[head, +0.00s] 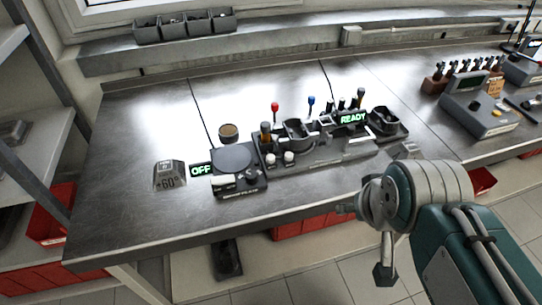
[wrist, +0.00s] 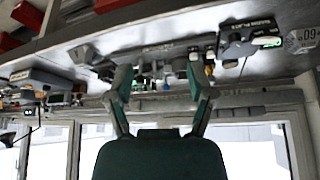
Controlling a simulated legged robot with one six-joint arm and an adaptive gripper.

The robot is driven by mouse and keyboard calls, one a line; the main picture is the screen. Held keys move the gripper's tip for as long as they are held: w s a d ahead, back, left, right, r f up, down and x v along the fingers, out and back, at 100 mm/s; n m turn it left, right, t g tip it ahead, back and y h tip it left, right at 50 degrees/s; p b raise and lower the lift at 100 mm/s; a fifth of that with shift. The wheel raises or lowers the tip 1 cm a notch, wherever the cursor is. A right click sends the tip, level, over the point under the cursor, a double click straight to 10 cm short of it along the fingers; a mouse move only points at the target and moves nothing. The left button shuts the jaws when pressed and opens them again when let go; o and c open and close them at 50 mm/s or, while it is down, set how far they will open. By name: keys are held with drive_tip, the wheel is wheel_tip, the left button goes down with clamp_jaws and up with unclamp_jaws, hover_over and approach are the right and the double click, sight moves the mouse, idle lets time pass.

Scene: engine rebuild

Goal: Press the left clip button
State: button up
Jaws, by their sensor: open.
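A long grey fixture (head: 325,148) stands mid-bench in the head view, with a green READY display (head: 353,118). Two pale round caps, a left one (head: 270,159) and a right one (head: 288,158), sit at its front left; I cannot tell for sure which part is the left clip button. In the upside-down wrist view, my gripper (wrist: 160,75) is open, its two green fingers apart with nothing visibly held. The fixture's parts (wrist: 165,66) show beyond and between the fingers. My gripper is apart from the fixture, at the bench's front right side.
A hot plate (head: 232,158) with an OFF display (head: 201,169) and a +60° block (head: 169,176) stand left of the fixture. A red-topped and a blue-topped tool rise behind it. A grey control box (head: 480,115) stands right. The bench's left part is clear.

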clamp_jaws()
idle(1.3)
